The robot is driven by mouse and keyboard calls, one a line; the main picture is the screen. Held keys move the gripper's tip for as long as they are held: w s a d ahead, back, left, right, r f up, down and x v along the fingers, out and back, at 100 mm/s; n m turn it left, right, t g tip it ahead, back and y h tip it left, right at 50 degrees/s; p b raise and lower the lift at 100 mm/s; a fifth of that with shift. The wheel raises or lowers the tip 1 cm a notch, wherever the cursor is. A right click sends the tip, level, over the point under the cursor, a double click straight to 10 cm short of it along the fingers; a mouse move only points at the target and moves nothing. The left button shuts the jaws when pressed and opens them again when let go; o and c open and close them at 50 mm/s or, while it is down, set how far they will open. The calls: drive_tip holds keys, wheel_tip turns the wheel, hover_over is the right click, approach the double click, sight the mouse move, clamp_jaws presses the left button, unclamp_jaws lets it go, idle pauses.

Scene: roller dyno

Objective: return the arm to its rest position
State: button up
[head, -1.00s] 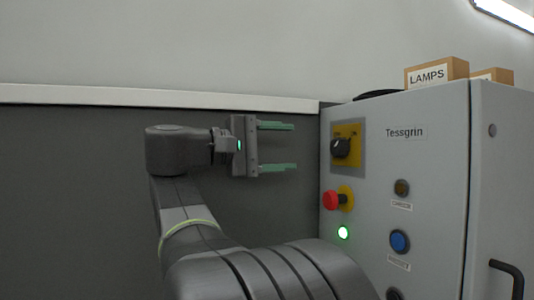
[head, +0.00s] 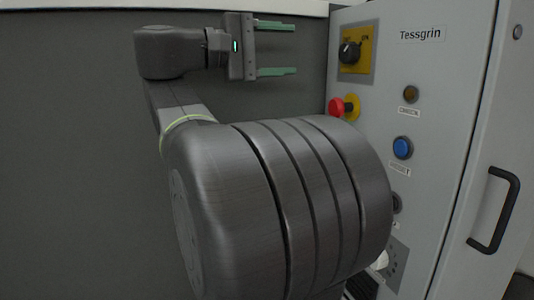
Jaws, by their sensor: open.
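My gripper (head: 276,48) is in the upper middle of the head view. Its two green fingers are apart, one above the other, with nothing between them. They point right toward the grey Tessgrin cabinet (head: 432,75), with a gap seen between the fingertips and its front. My dark grey arm is folded and its large rounded link fills the lower middle of the view, hiding part of the cabinet's lower front.
The cabinet carries a black rotary switch (head: 349,51) on a yellow plate, a red emergency button (head: 337,107), a blue button (head: 402,148) and a black door handle (head: 494,211). A dark wall panel (head: 66,150) lies behind my arm.

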sight(343, 53)
drive_tip(key=x, duration=1.2)
drive_tip(key=shift+s+d+f+p, duration=0.1)
drive_tip(key=shift+d+p, duration=0.2)
drive_tip(key=shift+d, duration=0.1)
drive_tip(key=shift+a, duration=0.15)
drive_tip(key=v, duration=1.3)
drive_tip(key=x, duration=1.3)
drive_tip(key=shift+d, duration=0.25)
drive_tip(key=shift+r+n+p, duration=0.2)
drive_tip(key=shift+n+p, duration=0.3)
drive_tip(key=shift+a+n+p, duration=0.15)
drive_tip(key=shift+n+p, duration=0.5)
drive_tip(key=shift+n, duration=0.35)
drive_tip(key=n+p, duration=0.2)
drive_tip(key=n, duration=0.2)
drive_tip(key=n+p, duration=0.2)
drive_tip(key=n, duration=0.2)
drive_tip(key=shift+f+n+p, duration=0.1)
drive_tip(key=shift+n+p, duration=0.2)
drive_tip(key=shift+n, duration=0.1)
drive_tip(key=n+p, duration=0.1)
drive_tip(key=n, duration=0.2)
drive_tip(key=shift+f, duration=0.1)
